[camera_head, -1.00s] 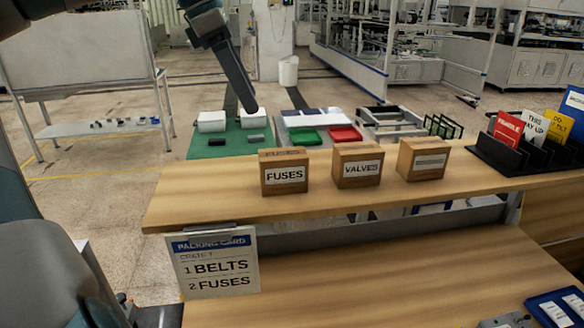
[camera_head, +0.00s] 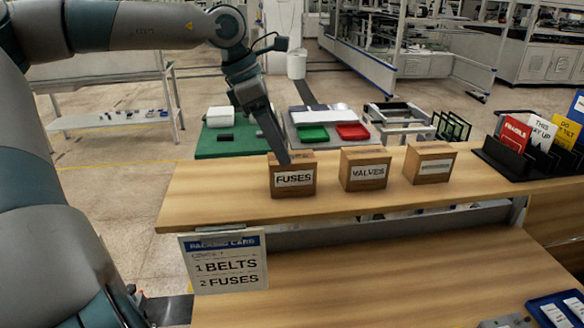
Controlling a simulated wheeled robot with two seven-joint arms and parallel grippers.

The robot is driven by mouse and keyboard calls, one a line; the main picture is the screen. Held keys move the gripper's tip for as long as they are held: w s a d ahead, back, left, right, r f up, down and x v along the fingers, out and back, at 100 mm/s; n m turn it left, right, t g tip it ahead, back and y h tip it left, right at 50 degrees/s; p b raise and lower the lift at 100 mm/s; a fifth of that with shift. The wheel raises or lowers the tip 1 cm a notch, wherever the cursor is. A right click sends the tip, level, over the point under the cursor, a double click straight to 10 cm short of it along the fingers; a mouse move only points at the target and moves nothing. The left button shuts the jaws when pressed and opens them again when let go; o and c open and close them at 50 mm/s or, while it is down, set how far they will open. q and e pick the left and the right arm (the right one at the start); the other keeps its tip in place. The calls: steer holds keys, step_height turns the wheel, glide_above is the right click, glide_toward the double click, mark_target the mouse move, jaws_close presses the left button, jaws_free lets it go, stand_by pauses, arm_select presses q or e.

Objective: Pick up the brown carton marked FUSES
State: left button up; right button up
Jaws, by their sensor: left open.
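The brown carton marked FUSES (camera_head: 293,181) stands upright on the raised wooden shelf, leftmost of three cartons. My left gripper (camera_head: 283,160) points down at the carton's top from behind, its fingertips at the top edge. It is open, and I cannot tell whether it touches the carton or has a finger on each side. The far side of the carton is hidden. My right gripper does not show.
The VALVES carton (camera_head: 365,170) stands close on the right, with a third carton (camera_head: 430,163) beyond it. A black sign rack (camera_head: 500,160) is farther right. A packing card (camera_head: 224,262) hangs at the shelf's left front. The shelf left of FUSES is clear.

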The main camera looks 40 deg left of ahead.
mark_target(292, 166)
arm_select(q)
steer(key=shift+x, duration=0.85)
steer(key=shift+p, duration=0.3)
steer(key=shift+p+x, duration=0.8)
steer(key=shift+x, duration=0.15)
steer(key=shift+p+x, duration=0.6)
steer(key=shift+x, duration=1.05)
steer(key=shift+d+r, duration=0.1)
steer(key=shift+d, duration=0.1)
steer(key=shift+c, duration=0.3)
steer(key=shift+w, duration=0.1)
steer(key=c, duration=1.4)
steer(key=shift+r, duration=0.1)
